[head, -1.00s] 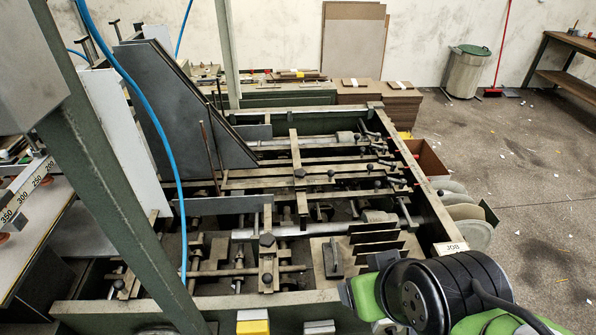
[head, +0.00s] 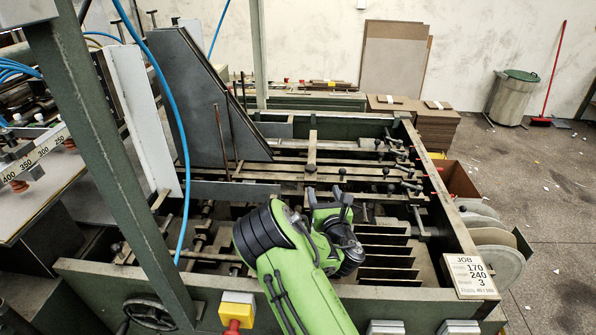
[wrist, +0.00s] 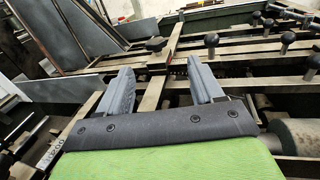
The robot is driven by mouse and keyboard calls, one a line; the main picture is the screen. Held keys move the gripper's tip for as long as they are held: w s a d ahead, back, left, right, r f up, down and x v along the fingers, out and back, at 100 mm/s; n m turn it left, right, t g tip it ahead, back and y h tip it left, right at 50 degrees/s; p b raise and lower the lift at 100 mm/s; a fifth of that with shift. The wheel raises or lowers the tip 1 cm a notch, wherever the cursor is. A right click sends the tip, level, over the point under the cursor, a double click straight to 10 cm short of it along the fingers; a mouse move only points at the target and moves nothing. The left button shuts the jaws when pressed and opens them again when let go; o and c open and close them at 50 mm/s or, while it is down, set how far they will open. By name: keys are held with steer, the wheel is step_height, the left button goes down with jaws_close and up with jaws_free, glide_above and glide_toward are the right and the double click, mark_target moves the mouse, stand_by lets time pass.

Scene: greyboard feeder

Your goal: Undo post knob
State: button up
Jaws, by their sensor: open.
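My gripper (wrist: 160,68) is open, its two grey fingers apart with nothing between them. It also shows in the head view (head: 330,203), over the feeder's inner bars. A dark, faceted knob (wrist: 156,43) sits on a post bar beyond the fingertips, roughly in line with the gap between them; the fingers do not appear to touch it. A black round-topped knob (wrist: 211,40) stands upright just right of it. I cannot tell from the pictures which is the post knob. In the head view, a knob (head: 310,168) shows on the long bar just past my gripper.
More black knobs (wrist: 288,38) stand on rails to the right. A grey sloped side plate (head: 208,95) rises at left. A blue hose (head: 179,110) and a green frame post (head: 110,150) cross the near left. A job card (head: 468,276) is on the right frame rail.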

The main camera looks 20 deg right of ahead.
mark_target(310, 164)
steer(key=shift+n, duration=0.4)
steer(key=w+p, duration=0.1)
steer(key=w, duration=0.4)
steer(key=w+d+p, duration=0.1)
steer(key=w, duration=0.4)
steer(key=w+p, duration=0.1)
steer(key=w, duration=0.4)
steer(key=shift+w+d+f+p, duration=0.15)
steer(key=shift+w+d+p, duration=0.1)
steer(key=shift+w+p, duration=0.1)
steer(key=shift+y, duration=0.3)
steer(key=c, duration=1)
